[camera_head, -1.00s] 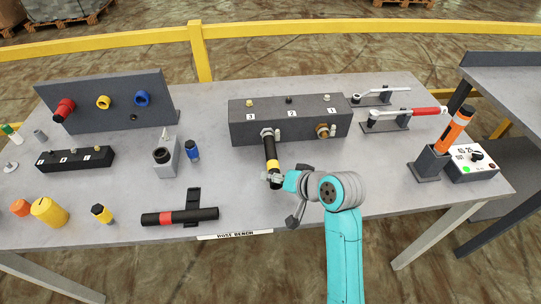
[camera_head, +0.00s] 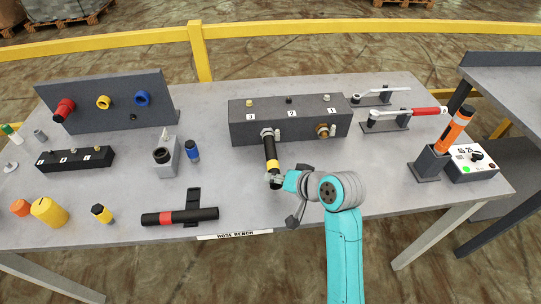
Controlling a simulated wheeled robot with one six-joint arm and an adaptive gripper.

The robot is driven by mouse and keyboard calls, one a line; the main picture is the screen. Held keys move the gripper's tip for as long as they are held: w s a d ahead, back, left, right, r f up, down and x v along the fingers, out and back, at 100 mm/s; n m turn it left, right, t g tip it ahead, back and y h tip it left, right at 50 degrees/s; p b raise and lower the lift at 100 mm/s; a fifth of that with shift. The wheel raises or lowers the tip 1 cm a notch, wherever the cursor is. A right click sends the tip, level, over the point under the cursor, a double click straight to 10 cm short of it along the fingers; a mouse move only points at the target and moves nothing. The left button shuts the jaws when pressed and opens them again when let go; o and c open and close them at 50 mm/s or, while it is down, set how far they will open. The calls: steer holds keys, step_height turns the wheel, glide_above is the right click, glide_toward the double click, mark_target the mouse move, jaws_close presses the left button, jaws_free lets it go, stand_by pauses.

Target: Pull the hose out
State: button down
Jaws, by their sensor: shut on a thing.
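A short black hose with a yellow band (camera_head: 271,154) runs from the front face of the grey manifold block (camera_head: 244,130) toward the bench's front edge. Its far end meets a metal fitting (camera_head: 267,134) below the label 3. My gripper (camera_head: 274,178) is shut on the near end of the hose, and the arm reaches in from the right. The fingers are small in the picture, and part of the hose's near end is hidden by them. I cannot tell how deep the hose sits in the fitting.
A brass port (camera_head: 322,131) is on the block's right side. A black hose with a red band (camera_head: 180,217) lies in front left. Lever tools (camera_head: 388,124) stand at right, beside an orange-and-black tool in a holder (camera_head: 431,163). The bench between is clear.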

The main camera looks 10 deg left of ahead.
steer(key=shift+s, duration=0.25)
steer(key=shift+s+d, duration=0.3)
steer(key=shift+s, duration=0.6)
steer(key=shift+s+d, duration=0.25)
steer(key=shift+s, duration=0.65)
steer(key=shift+s+d, duration=0.3)
steer(key=shift+s, duration=0.6)
